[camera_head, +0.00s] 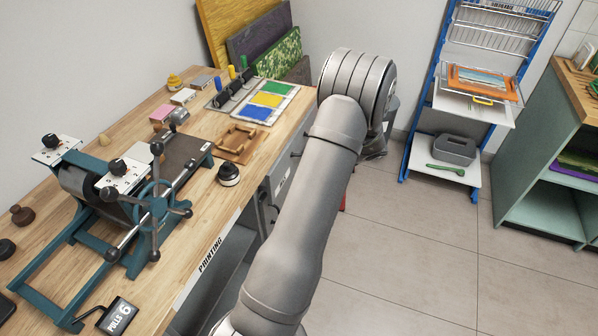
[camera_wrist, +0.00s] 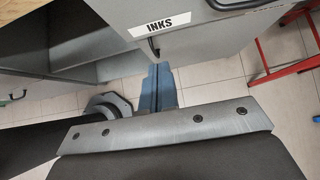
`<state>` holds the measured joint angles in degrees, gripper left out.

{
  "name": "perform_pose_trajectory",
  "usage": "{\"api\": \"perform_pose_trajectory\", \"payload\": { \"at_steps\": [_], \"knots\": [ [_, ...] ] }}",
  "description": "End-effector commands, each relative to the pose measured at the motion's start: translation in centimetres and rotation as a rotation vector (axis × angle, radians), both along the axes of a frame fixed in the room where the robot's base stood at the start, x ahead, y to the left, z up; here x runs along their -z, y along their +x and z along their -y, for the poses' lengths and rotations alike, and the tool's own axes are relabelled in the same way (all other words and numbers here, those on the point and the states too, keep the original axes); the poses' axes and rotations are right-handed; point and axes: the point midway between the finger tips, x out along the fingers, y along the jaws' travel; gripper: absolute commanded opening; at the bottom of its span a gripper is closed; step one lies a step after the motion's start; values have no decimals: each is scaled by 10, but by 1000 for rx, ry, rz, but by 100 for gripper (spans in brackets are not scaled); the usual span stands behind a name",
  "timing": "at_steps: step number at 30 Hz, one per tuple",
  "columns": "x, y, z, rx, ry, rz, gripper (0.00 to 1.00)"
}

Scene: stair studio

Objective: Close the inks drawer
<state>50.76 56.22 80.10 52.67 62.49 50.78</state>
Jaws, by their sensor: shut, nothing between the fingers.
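The inks drawer (camera_wrist: 200,38) has a grey front with a white INKS label and shows at the top of the wrist view. A dark handle is partly in view at the top edge. How far the drawer stands out is not clear from these frames. My gripper (camera_wrist: 160,68) is shut and empty, its two blue-grey fingers side by side just below the label in the picture. I cannot tell whether they touch the drawer. In the head view my arm hides the gripper and part of the grey drawer cabinet (camera_head: 270,200) under the bench.
The wooden bench (camera_head: 215,195) carries a teal press (camera_head: 155,205) and printing plates. Open shelving (camera_wrist: 50,45) lies left of the drawer in the wrist view. A red frame (camera_wrist: 290,70) stands at the right. Floor is clear right of my arm, before a blue rack (camera_head: 412,120).

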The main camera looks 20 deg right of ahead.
Motion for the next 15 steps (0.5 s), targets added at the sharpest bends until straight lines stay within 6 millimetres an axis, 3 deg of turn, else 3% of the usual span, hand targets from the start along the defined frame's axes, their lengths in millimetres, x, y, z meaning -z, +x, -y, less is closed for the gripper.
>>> {"api": "perform_pose_trajectory", "payload": {
  "at_steps": [15],
  "knots": [
    [70, 49, -51, -4, 1, -3, 0]
  ]
}}
